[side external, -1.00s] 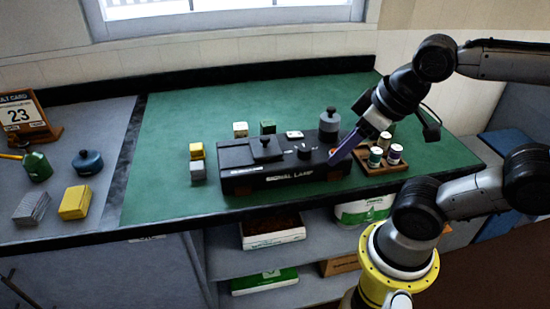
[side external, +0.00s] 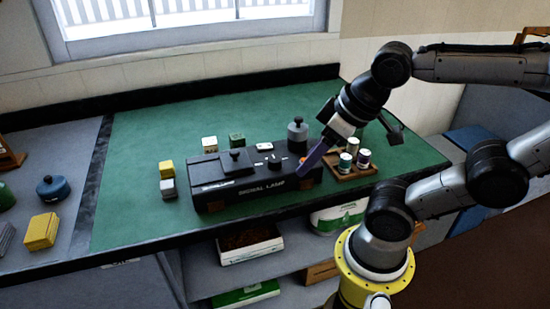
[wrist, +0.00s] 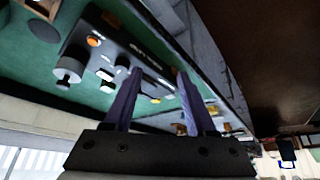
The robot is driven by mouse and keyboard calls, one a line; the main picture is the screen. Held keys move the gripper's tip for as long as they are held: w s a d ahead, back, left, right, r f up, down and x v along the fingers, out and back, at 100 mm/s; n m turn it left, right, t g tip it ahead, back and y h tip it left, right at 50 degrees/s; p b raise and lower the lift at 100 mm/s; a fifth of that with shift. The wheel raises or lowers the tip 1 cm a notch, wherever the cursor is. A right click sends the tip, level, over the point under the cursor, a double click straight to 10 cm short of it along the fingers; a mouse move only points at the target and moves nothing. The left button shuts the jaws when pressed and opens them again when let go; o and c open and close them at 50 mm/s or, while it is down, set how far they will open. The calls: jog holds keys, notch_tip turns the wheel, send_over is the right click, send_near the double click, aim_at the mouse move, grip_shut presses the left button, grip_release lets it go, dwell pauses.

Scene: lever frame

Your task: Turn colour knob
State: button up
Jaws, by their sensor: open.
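The black signal lamp box (side external: 255,184) stands on the green mat. On its top are a dark round knob (side external: 275,162) with a white mark beside it, a raised block (side external: 236,161) at left and a small orange-red button. A grey stepped cylinder (side external: 298,135) stands at its back right. I cannot tell which is the colour knob. My gripper (side external: 306,170) has purple fingers reaching down by the box's right front; contact is unclear. The wrist view shows the fingers (wrist: 158,75) apart with nothing held, and the grey cylinder (wrist: 68,70) to their left.
A wooden tray (side external: 347,174) with several small canisters is close right of the box. Small yellow and grey blocks (side external: 167,178) stand left of it; a white block (side external: 209,143) and a green block (side external: 237,140) stand behind. The mat's left part is clear.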

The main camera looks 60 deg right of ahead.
jog(key=shift+o, duration=0.9)
notch_tip(320, 180, up, 4)
jog(key=n+g, duration=0.6)
jog(key=n, duration=0.1)
send_over(275, 159)
notch_tip(275, 159, down, 14)
jog(key=shift+w+r, duration=0.1)
jog(key=shift+r, duration=0.05)
grip_shut()
